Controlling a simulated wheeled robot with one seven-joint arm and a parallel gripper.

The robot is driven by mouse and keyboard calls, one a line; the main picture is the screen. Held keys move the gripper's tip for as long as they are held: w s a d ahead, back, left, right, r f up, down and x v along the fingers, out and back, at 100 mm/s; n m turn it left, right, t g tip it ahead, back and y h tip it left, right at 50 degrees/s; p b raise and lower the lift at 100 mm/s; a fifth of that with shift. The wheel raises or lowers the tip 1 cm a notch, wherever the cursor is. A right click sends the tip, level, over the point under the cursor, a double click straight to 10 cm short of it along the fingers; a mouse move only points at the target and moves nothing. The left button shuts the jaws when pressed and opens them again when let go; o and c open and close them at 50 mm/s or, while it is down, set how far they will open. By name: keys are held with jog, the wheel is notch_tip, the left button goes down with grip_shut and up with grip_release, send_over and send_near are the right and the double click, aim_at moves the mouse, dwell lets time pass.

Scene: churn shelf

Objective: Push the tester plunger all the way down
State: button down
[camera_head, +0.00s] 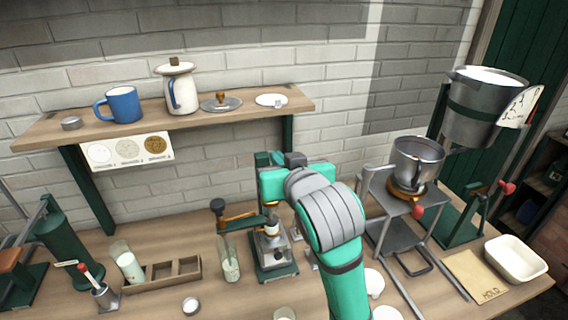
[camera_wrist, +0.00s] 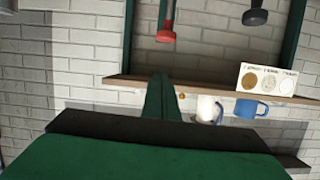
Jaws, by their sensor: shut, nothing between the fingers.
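A green-based stand with metal parts (camera_head: 273,262) stands on the bench and looks like the tester. A wood-banded lever with a black knob (camera_head: 217,205) reaches out from its left. I cannot clearly make out its plunger; my arm covers part of the stand. My gripper is above and behind the stand, mostly hidden by my arm in the head view. In the wrist view, which is upside down, my gripper (camera_wrist: 160,80) is shut and empty, pointing towards the wall. A red knob on a stem (camera_wrist: 166,33) and a black knob (camera_wrist: 255,17) show apart from it.
A wall shelf (camera_head: 200,120) holds a blue mug (camera_head: 123,105) and a white pot (camera_head: 180,92). A glass tube (camera_head: 230,262) stands close left of the stand. A metal rack with a pot (camera_head: 416,160) is at right.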

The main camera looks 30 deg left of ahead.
jog(key=w+a+f, duration=0.2)
jog(key=a+f, duration=0.1)
jog(key=f, duration=0.2)
jog(key=shift+w+a+f, duration=0.25)
jog(key=shift+w+a, duration=0.1)
